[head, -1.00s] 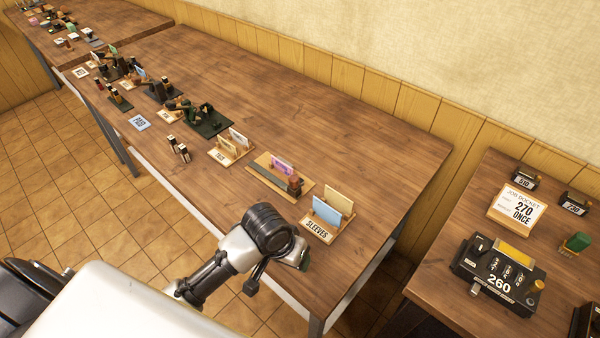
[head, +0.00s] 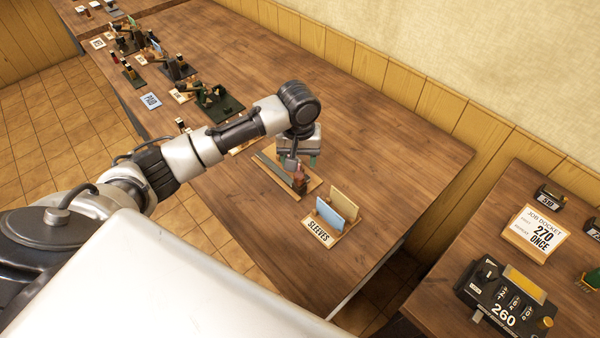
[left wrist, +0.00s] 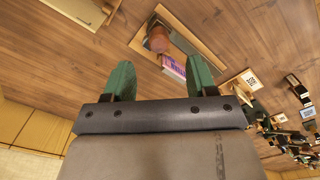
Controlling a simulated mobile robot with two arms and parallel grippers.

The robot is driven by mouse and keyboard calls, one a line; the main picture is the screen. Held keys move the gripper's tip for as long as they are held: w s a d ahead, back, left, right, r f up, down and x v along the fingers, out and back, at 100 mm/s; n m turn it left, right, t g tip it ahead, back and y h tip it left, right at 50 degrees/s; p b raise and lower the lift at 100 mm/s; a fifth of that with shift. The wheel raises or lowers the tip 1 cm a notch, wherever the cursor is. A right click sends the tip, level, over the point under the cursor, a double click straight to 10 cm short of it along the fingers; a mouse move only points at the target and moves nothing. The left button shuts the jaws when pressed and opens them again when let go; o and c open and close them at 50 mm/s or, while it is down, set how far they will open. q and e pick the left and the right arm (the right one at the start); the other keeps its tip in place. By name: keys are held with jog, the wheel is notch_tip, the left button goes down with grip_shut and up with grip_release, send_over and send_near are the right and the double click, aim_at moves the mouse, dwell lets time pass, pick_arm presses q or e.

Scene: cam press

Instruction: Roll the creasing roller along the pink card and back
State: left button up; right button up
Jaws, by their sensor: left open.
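The creasing roller (head: 301,182), a reddish-brown upright piece, stands at the near right end of a wooden board (head: 316,183) with a dark grey strip (head: 272,170). The roller also shows in the left wrist view (left wrist: 158,40). The fingers also show in the left wrist view (left wrist: 158,68). My right gripper is out of view.
A SLEEVES holder (head: 321,232) with blue and tan cards stands just right of the board. Dark green presses (head: 215,103) and small holders line the table to the left. The table behind is clear. A second table at right holds a counter (head: 505,297) and job docket (head: 538,235).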

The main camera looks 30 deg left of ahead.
aim_at(299, 174)
pick_arm(q)
jog(key=f, duration=0.6)
jog(key=shift+w+f, duration=0.15)
jog(key=shift+w, duration=0.05)
jog(key=shift+f, duration=0.65)
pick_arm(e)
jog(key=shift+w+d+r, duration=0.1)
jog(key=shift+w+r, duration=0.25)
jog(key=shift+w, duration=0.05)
pick_arm(q)
grip_shut()
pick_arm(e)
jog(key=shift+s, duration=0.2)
